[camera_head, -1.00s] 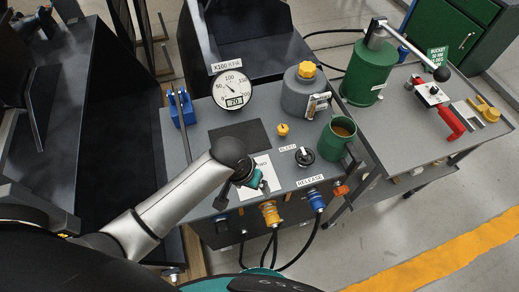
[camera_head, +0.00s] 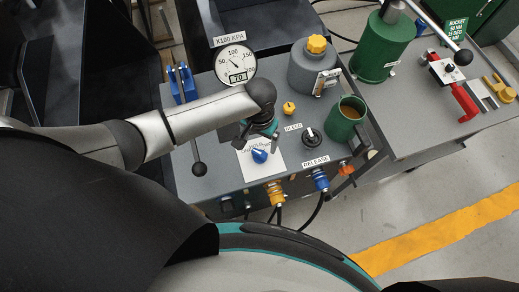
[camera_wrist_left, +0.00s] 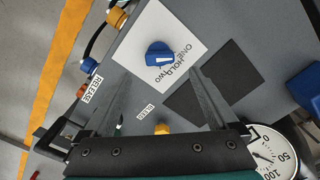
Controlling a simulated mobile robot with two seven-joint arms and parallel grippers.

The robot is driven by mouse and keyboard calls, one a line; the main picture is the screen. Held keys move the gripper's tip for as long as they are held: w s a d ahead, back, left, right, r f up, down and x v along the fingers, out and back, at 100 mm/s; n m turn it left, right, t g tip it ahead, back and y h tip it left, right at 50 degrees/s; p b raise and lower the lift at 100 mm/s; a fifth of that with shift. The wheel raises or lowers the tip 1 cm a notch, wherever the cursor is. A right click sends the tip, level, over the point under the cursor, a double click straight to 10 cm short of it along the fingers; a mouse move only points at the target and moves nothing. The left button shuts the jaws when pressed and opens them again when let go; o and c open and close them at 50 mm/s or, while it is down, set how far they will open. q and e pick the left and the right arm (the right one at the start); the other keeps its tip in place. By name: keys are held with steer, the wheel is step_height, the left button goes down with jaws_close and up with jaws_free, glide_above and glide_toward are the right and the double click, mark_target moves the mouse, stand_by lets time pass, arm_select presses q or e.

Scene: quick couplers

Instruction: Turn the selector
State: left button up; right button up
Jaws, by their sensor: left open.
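The selector is a blue knob (camera_head: 260,156) on a white card (camera_head: 266,171) on the grey bench top. In the left wrist view the knob (camera_wrist_left: 159,55) shows a pale mark, and the card beside it reads ONE, HOLD, TWO. My left gripper (camera_head: 251,133) is open and empty, just behind the knob in the head view. In the left wrist view its two fingers (camera_wrist_left: 160,76) are spread wide, with the knob beyond the gap between their tips, apart from both. My right gripper is not in view.
A round gauge (camera_head: 236,65), a yellow bleed knob (camera_head: 289,108), a black knob (camera_head: 311,137) and a green mug (camera_head: 346,122) stand nearby. A long black-knobbed lever (camera_head: 198,168) is left of the card. Orange (camera_head: 275,192) and blue (camera_head: 320,179) couplers line the front edge.

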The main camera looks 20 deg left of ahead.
mark_target(259, 153)
arm_select(q)
step_height(259, 153, down, 7)
steer(key=shift+r+b, duration=0.1)
steer(key=shift+b, duration=0.7)
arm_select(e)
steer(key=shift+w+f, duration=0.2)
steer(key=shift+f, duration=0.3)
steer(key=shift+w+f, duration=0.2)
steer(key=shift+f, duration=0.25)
arm_select(q)
steer(key=c, duration=1.4)
steer(key=shift+o, duration=0.2)
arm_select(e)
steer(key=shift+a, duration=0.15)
